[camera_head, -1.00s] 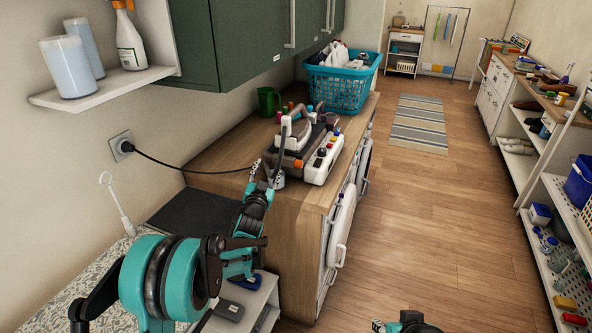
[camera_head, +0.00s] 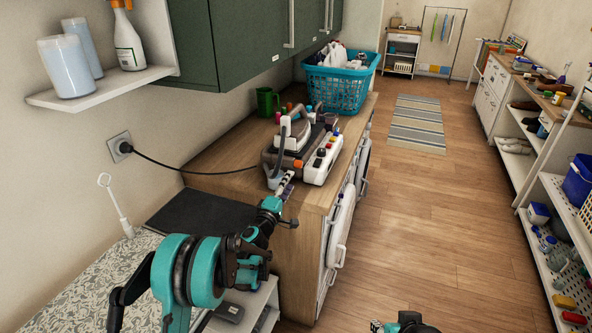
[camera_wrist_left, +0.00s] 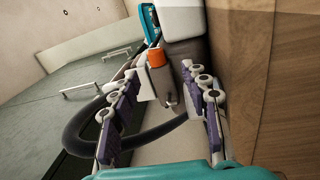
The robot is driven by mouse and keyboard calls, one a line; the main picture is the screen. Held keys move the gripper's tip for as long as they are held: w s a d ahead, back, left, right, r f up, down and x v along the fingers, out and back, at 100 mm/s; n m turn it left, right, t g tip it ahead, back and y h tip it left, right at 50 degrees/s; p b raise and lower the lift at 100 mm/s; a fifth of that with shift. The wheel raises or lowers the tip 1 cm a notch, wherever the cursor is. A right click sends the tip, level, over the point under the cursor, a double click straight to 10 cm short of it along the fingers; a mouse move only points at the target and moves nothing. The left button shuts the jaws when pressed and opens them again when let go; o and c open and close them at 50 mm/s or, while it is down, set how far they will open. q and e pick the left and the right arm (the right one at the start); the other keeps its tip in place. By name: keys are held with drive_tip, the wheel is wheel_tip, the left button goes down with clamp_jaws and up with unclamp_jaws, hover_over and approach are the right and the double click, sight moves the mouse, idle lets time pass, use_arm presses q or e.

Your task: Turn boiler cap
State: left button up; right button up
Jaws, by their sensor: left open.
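A steam ironing station (camera_head: 322,157) stands on the wooden counter, with an iron (camera_head: 294,132) on it. An orange cap (camera_head: 298,163), apparently the boiler cap, shows on its near end. The orange cap also shows in the left wrist view (camera_wrist_left: 157,57), above and between the fingers. My left gripper (camera_head: 284,187) is open and empty, just in front of the station's near end and below the cap. In the left wrist view its fingers (camera_wrist_left: 167,88) are spread, with the cap beyond them. My right gripper (camera_head: 390,326) is barely visible at the bottom edge.
A dark hose (camera_wrist_left: 75,135) loops near the left finger, and a power cord (camera_head: 190,171) runs to the wall socket (camera_head: 121,147). The floor (camera_head: 410,220) to the right is clear.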

sight(298, 167)
use_arm(q)
drive_tip(key=shift+n, duration=0.3)
drive_tip(key=b+x, duration=0.2)
drive_tip(key=x, duration=0.4)
drive_tip(key=shift+w+d+r, duration=0.15)
drive_tip(key=shift+w, duration=0.2)
drive_tip(key=shift+w+d+r, duration=0.15)
drive_tip(key=shift+w+r, duration=0.05)
drive_tip(key=shift+w, duration=0.3)
clamp_jaws()
